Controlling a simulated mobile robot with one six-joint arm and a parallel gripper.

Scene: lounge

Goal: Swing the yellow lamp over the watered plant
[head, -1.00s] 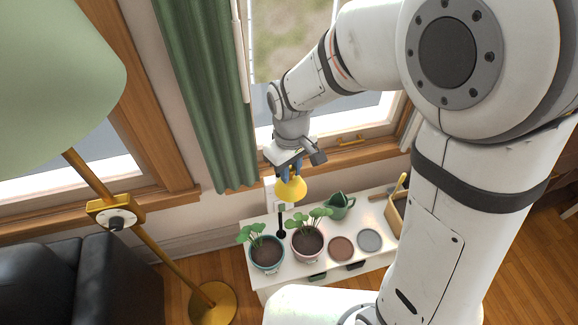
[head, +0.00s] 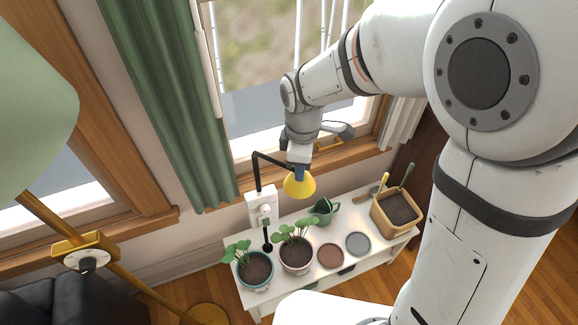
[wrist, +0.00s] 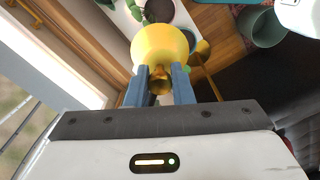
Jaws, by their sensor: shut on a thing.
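The yellow lamp shade (head: 299,184) hangs on a black jointed arm (head: 258,172) from a white wall box (head: 262,206). My gripper (head: 298,172) is shut on the small knob at the top of the shade; in the wrist view the fingers (wrist: 160,84) close around the brass knob below the yellow shade (wrist: 160,47). Two plants stand on the white bench: one in a teal pot (head: 255,277), one in a pink pot (head: 296,264). In the head picture the shade appears above the pink-potted plant. Both soils look dark; I cannot tell which is watered.
A green watering can (head: 323,210), a terracotta saucer (head: 330,255), a grey saucer (head: 358,244) and a wooden planter box (head: 381,217) with tools share the bench (head: 285,297). A green curtain (head: 170,100) hangs left. A brass floor lamp (head: 130,272) stands front left.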

